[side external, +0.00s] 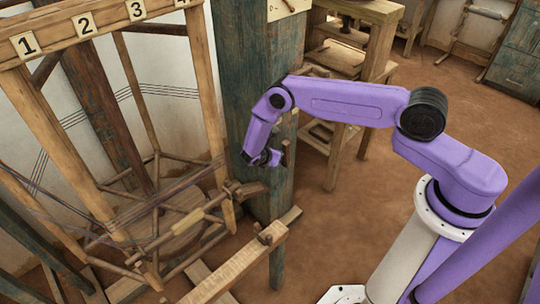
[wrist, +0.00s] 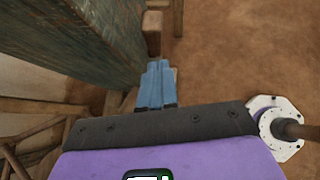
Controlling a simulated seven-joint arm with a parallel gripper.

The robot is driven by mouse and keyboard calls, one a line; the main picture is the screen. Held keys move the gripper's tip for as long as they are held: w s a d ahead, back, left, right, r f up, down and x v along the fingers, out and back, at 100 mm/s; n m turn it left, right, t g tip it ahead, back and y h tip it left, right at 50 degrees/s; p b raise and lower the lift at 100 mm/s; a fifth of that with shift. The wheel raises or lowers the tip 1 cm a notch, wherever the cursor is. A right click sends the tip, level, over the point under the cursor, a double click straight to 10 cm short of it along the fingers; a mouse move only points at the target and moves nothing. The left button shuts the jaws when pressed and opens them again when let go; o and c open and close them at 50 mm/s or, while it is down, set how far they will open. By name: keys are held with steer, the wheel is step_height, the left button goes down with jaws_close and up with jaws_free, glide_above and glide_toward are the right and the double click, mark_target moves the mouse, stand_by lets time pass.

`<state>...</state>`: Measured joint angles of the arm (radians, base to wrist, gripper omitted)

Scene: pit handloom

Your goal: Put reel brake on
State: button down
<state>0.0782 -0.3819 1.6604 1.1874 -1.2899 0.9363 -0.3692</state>
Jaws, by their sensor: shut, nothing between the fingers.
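My gripper (side external: 262,158) hangs in front of the blue-green post in the side external view, fingers pointing down. In the wrist view its two blue fingers (wrist: 157,85) are together, with nothing between them. A small upright wooden lever (side external: 287,152) stands at the post just right of the gripper; it may be the reel brake, but I cannot tell for sure. In the wrist view a wooden block (wrist: 152,33) lies beyond the fingertips, beside the post. I cannot tell whether the gripper touches the lever. Part of the post's face is hidden by my gripper.
The thick blue-green post (side external: 240,60) stands close beside my gripper and fills the upper left of the wrist view (wrist: 70,45). The wooden loom frame with number plates (side external: 82,24) is at left. A wooden beam (side external: 238,268) lies below.

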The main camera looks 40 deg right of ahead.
steer(key=shift+w+d+r, duration=0.15)
steer(key=shift+w+d, duration=0.1)
steer(key=shift+d, duration=0.6)
steer(key=shift+w+d+r, duration=0.15)
steer(key=shift+w+d, duration=0.05)
steer(key=shift+d, duration=0.6)
steer(key=shift+d+r, duration=0.1)
steer(key=shift+d, duration=0.05)
steer(key=shift+d+r+y, duration=0.35)
steer(key=shift+d+y, duration=0.15)
steer(key=shift+d, duration=0.35)
steer(key=d+r+y, duration=0.1)
steer(key=d+y, duration=0.3)
steer(key=d, duration=0.7)
steer(key=shift+m, duration=0.3)
steer(key=shift+s+d, duration=0.1)
steer(key=shift+d, duration=0.1)
step_height(320, 180, up, 11)
glide_above(287, 143)
steer(key=s+d, duration=0.2)
steer(key=s, duration=0.1)
steer(key=shift+s+d, duration=0.1)
steer(key=shift+d, duration=0.1)
